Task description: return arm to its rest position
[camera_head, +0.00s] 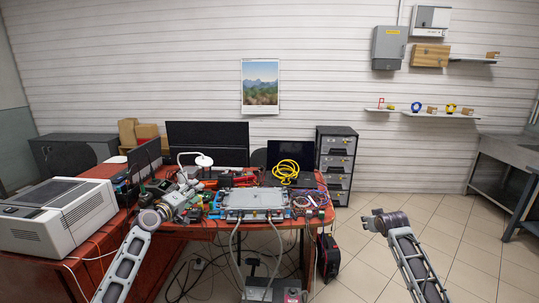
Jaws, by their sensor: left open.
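My left arm (124,262) reaches in from the lower left over the desk. Its gripper (192,187) is open above the cluttered desk, left of a flat grey metal unit (252,200). I see nothing held in it, though it is small here. My right arm (415,264) is at the lower right, over the open floor and clear of the desk. Its gripper end (368,221) points left; its fingers are too small to read. Two grey hoses (236,248) hang from the front of the metal unit towards a box (274,291) on the floor.
The red-brown desk (175,234) carries a white printer-like machine (55,217), monitors (208,143), a white lamp (203,160) and a coiled yellow cable (286,171). A drawer cabinet (336,163) stands behind right. Cables lie under the desk. The tiled floor right is free.

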